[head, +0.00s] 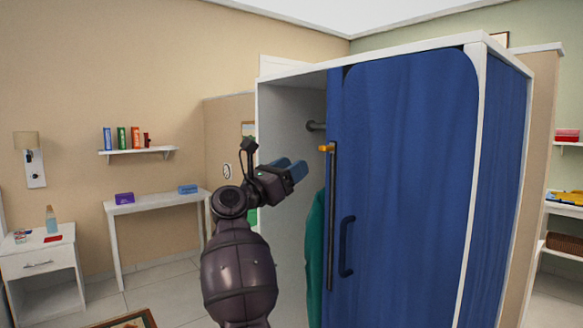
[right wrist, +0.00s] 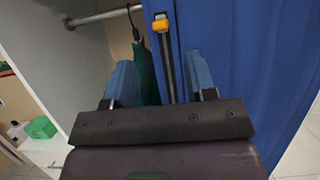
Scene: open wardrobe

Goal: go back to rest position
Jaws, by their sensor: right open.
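My right gripper (head: 298,168) is raised in front of the wardrobe (head: 285,95), at the left of its blue door (head: 410,150). Its two blue fingers are apart with nothing between them; they also show in the right wrist view (right wrist: 162,82). A dark vertical rail (head: 331,220) with an orange end piece (head: 326,148) runs along the door's left edge, just right of the fingertips in the head view. A green garment (head: 315,260) hangs inside the wardrobe's open left part, partly hidden by the door. My left gripper is not in view.
A dark handle (head: 346,246) sticks out from the door. At the left are a white desk (head: 155,202), a nightstand (head: 38,262) and a wall shelf (head: 135,152). An open shelf unit (head: 565,210) stands at the far right. Floor (head: 170,290) shows clear left of my arm.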

